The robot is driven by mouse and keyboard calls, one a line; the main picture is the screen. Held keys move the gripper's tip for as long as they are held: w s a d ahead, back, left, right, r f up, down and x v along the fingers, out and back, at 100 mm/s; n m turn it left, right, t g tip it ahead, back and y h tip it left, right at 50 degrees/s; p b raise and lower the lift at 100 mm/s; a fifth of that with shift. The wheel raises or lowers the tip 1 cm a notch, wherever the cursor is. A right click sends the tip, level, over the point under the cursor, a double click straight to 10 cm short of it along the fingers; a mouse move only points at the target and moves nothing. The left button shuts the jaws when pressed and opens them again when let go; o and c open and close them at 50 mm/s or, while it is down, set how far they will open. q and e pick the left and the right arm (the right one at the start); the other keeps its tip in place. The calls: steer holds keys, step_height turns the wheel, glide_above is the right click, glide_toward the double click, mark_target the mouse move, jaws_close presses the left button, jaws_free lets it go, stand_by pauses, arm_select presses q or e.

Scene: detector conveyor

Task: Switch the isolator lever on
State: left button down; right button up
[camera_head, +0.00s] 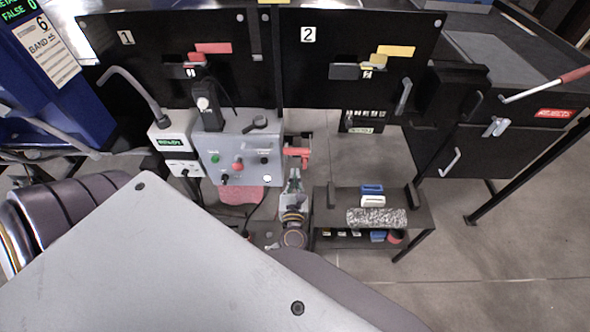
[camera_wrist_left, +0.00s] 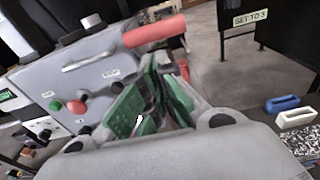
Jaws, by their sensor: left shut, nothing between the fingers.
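The red isolator lever (camera_head: 297,152) is on the right side of the grey control box (camera_head: 213,142). In the wrist view its red handle (camera_wrist_left: 155,31) runs roughly crosswise just beyond my fingertips. My left gripper (camera_head: 294,175) is just below the lever in the head view, beside the box's right edge. Its green-padded fingers (camera_wrist_left: 150,95) are shut with nothing between them. I cannot tell whether a finger touches the handle. The lever's on and off marks cannot be read. My right gripper is not in view.
The box front carries a green button (camera_head: 215,158), a red knob (camera_head: 238,166) and a dark rotary handle (camera_head: 254,123). A low black shelf (camera_head: 425,212) with a blue block, a white block and a speckled pad stands to the right. Open floor lies farther right.

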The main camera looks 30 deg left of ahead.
arm_select(q)
steer(key=shift+s+d, duration=0.35)
steer(key=shift+s, duration=0.3)
steer(key=shift+w+f, duration=0.1)
